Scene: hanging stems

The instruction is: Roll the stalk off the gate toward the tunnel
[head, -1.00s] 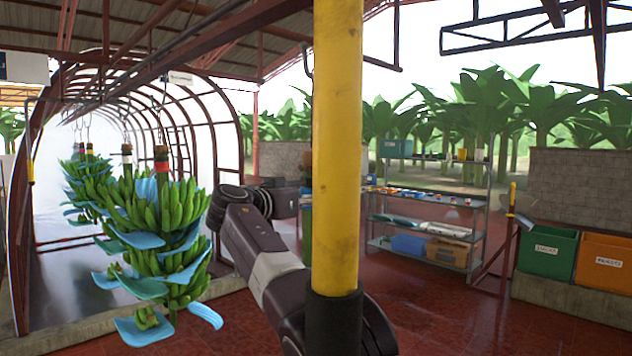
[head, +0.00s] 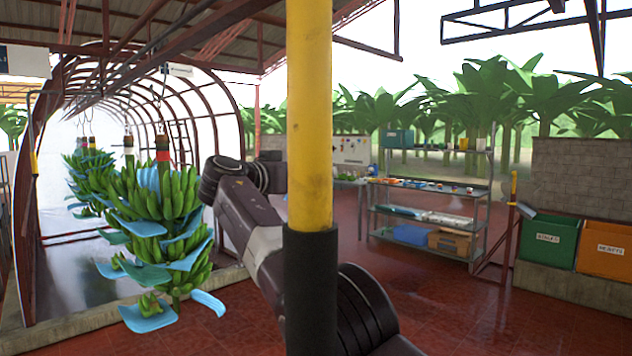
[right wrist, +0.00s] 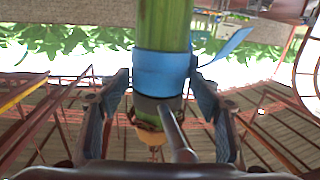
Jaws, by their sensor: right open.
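In the head view, a banana stalk (head: 163,158) with a red band hangs at the left, with green bunches (head: 172,195) and pale blue sheets among them. In the right wrist view, my right gripper (right wrist: 160,88) is open, with a finger on each side of a green stalk with a blue band (right wrist: 162,72). Contact is unclear. I cannot tell which gate is meant. My left gripper is out of view.
The yellow post (head: 310,120) with a black lower sleeve stands close in front. A metal shelf (head: 425,215) stands on the red floor behind. A green bin (head: 547,243) and an orange bin (head: 603,250) stand at the right.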

